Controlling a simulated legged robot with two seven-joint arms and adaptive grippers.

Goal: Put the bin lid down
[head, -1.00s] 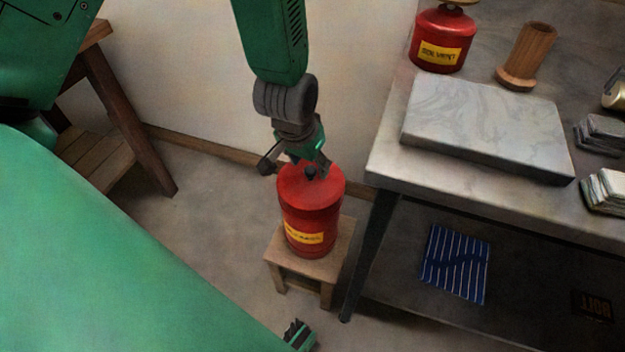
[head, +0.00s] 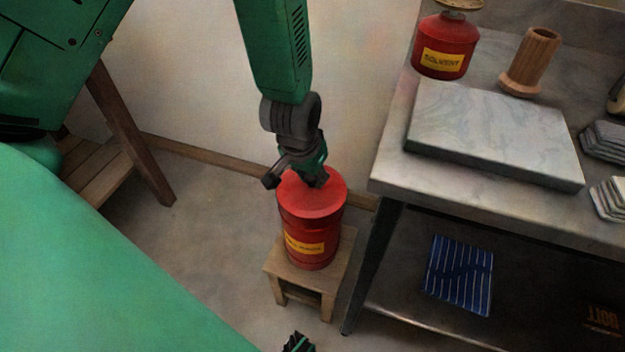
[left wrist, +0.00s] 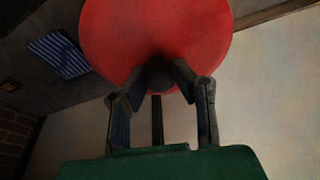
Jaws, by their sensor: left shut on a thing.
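The red bin (head: 312,240) with a yellow label stands upright on a small wooden stool (head: 338,262). Its round red lid (head: 325,203) is on top of it, and I see no clear gap between them in the head view. My left gripper (head: 314,183) is above the lid, shut on its dark knob. In the left wrist view the lid (left wrist: 120,35) fills the top, and the fingers (left wrist: 160,75) close around the dark knob (left wrist: 160,76). A small dark and green piece, likely my right gripper (head: 298,343), shows at the bottom edge; its jaws are unclear.
A workbench (head: 400,172) stands to the right, with a stone slab (head: 490,130), a solvent can (head: 445,45) and a wooden cylinder (head: 530,62). A striped blue cloth (head: 458,275) lies on its lower shelf. A wooden stand (head: 130,135) is at left. Floor is clear between.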

